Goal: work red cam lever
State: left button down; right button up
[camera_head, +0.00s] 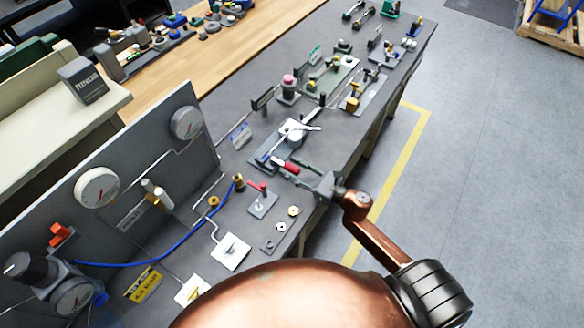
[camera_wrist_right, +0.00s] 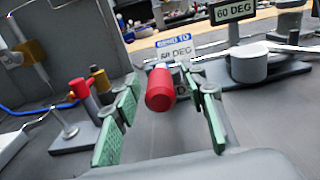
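A handle with a red grip (camera_head: 285,166) extends from the grey bench fixture by the 60 DEG signs. In the right wrist view its red grip (camera_wrist_right: 160,88) points at the camera. My right gripper (camera_head: 302,175) is open around this grip, with green-padded fingers (camera_wrist_right: 163,95) on both sides and visible gaps. A smaller red lever (camera_head: 257,187) stands on a small plate left of the gripper; it also shows in the right wrist view (camera_wrist_right: 80,90). I cannot tell which is the cam lever. My left gripper is not in view.
A grey panel (camera_head: 150,170) with gauges stands at the left. A white-topped fixture (camera_head: 292,132) lies just beyond the gripper. A blue hose (camera_head: 160,262) crosses the near bench. Floor to the right of the bench is open.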

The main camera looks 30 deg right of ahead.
jog(key=shift+c, duration=0.2)
jog(key=c, duration=0.8)
grip_shut()
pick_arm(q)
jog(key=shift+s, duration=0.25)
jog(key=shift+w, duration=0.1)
